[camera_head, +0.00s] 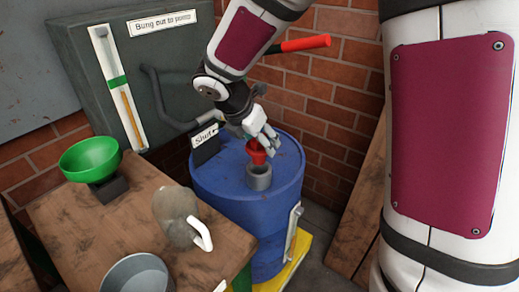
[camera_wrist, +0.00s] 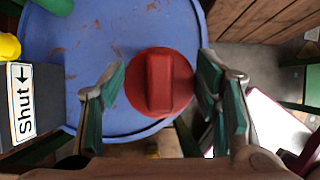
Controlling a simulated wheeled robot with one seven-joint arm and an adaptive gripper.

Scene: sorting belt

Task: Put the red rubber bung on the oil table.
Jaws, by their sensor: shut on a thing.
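The red rubber bung (camera_head: 256,151) is at the grey collar (camera_head: 259,178) on top of the blue drum (camera_head: 235,190). I cannot tell whether the bung's lower end is inside the collar or just above it. My gripper (camera_head: 262,140) comes down from above and is shut on the bung. In the wrist view the bung (camera_wrist: 160,82) shows as a red disc with a raised bar, between the green-padded fingers (camera_wrist: 160,88). The wooden table (camera_head: 75,214), likely the oil table, stands at the left of the drum.
A "Shut" sign (camera_head: 204,140) and a red-handled lever (camera_head: 305,44) are near my arm. A dark tank (camera_head: 170,70) stands behind.

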